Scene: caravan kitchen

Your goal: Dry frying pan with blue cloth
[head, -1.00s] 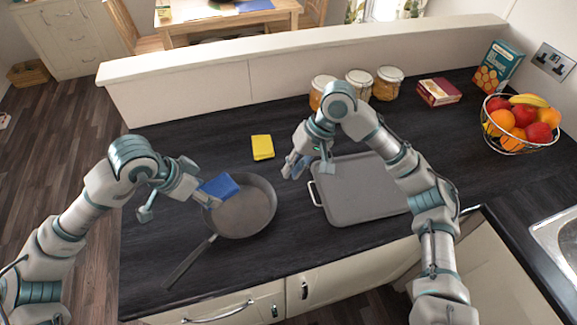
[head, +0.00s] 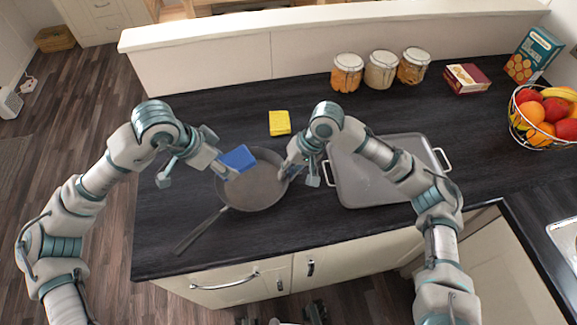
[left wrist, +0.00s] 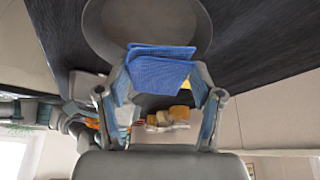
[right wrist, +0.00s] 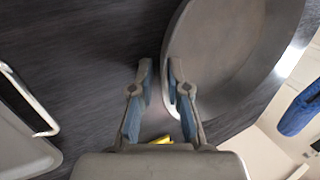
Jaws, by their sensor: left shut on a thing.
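The dark frying pan (head: 262,192) lies on the counter, its handle pointing to the front left. My left gripper (head: 227,170) is shut on the folded blue cloth (head: 238,158), at the pan's upper left rim. The cloth also shows between the fingers in the left wrist view (left wrist: 160,72), in front of the pan (left wrist: 150,25); whether it touches the pan is unclear. My right gripper (head: 287,172) is at the pan's right rim. In the right wrist view its fingers (right wrist: 160,80) are apart with nothing held, the right finger overlapping the pan's edge (right wrist: 182,85).
A grey tray (head: 365,185) with side handles lies right of the pan, close to my right gripper. Jars (head: 380,70), a red box (head: 467,78) and a fruit bowl (head: 545,115) stand further back and right. The counter's left end is clear.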

